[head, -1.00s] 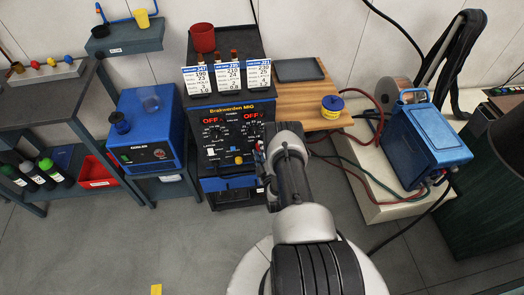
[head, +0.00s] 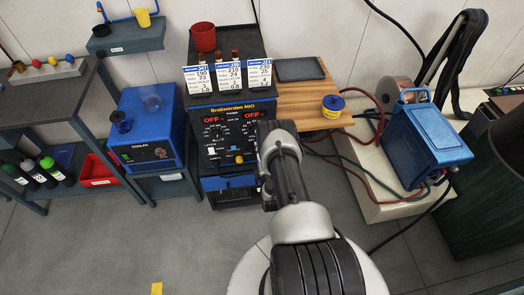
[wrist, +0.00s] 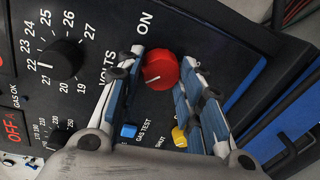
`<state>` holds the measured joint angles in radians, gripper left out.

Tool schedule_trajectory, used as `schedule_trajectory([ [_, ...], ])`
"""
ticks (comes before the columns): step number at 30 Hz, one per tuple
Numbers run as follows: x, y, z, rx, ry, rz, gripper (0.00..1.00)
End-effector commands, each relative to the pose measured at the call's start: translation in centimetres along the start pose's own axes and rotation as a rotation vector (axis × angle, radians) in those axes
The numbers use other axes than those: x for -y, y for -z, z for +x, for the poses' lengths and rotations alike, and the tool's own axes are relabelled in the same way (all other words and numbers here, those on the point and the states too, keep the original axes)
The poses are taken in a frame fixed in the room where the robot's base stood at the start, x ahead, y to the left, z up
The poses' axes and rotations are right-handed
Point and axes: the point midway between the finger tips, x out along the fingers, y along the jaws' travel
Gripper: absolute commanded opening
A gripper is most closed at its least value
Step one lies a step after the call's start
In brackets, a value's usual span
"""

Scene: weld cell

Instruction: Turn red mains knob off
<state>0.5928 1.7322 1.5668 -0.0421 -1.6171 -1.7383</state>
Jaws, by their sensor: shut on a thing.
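The red mains knob (wrist: 161,69) is on the black front panel of the welder (head: 228,135), beside the white ON lettering, in the wrist view. Its white pointer mark faces the lower left there. My gripper (wrist: 165,61) is shut on the knob, one finger on each side. In the head view my wrist and arm cover the right part of the panel, and the knob is hidden. Both red displays (head: 215,121) on the panel read OFF.
In the wrist view a black volts knob (wrist: 62,60), a blue button (wrist: 129,131) and a yellow button (wrist: 179,137) are close by. Cards stand on the welder. A wooden shelf (head: 318,108) is at its right and a blue cooler (head: 150,130) at its left.

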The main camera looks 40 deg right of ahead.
Motion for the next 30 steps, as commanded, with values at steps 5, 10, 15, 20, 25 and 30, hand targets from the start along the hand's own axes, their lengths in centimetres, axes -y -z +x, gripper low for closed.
schedule_trajectory([
  [5, 0.0, -0.03, 0.0, 0.002, 0.0, -0.012, 0.1],
  [10, -0.01, -0.02, 0.0, 0.002, 0.0, -0.012, 0.1],
  [15, -0.01, -0.02, 0.0, 0.002, 0.0, -0.011, 0.37],
  [20, -0.01, -0.01, 0.0, 0.002, 0.0, -0.011, 0.47],
  [25, -0.01, -0.01, 0.0, 0.001, 0.0, -0.011, 0.55],
  [30, -0.01, 0.0, 0.0, 0.001, 0.0, -0.011, 0.55],
])
